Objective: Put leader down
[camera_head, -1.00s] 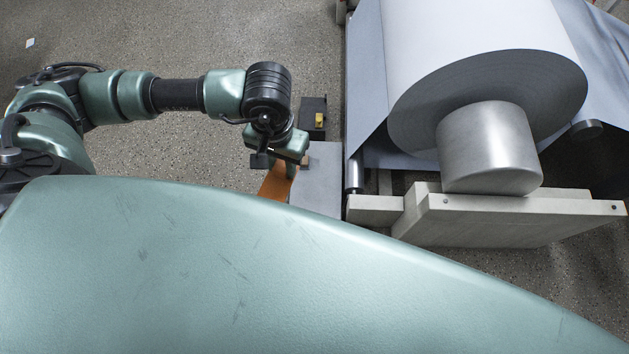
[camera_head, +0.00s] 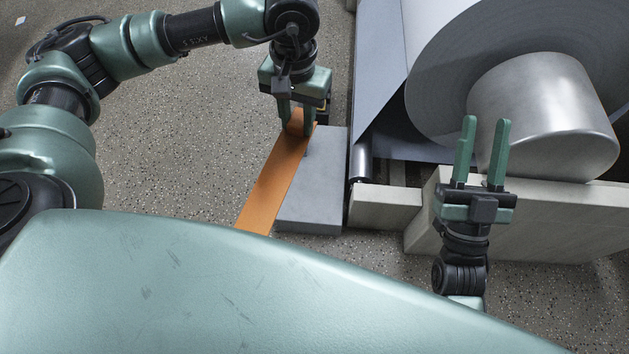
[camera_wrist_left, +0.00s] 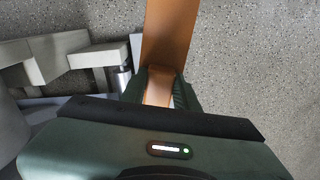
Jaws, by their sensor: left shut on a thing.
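The leader is an orange-brown strip (camera_head: 268,190). My left gripper (camera_head: 296,130) is shut on its upper end. The strip slants down and to the left from the fingers, beside the grey block, and its lower end is hidden behind my own body. In the left wrist view the leader (camera_wrist_left: 168,35) runs from between the fingers (camera_wrist_left: 162,88) to the top edge. My right gripper (camera_head: 482,150) is empty and open, with its fingers pointing up in the picture in front of the roll's core.
A grey flat-topped block (camera_head: 318,185) stands right of the leader. A large paper roll (camera_head: 440,70) with a metal core (camera_head: 545,110) rests on a pale beam frame (camera_head: 395,208) at the right. A metal roller (camera_head: 362,160) is beside the block.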

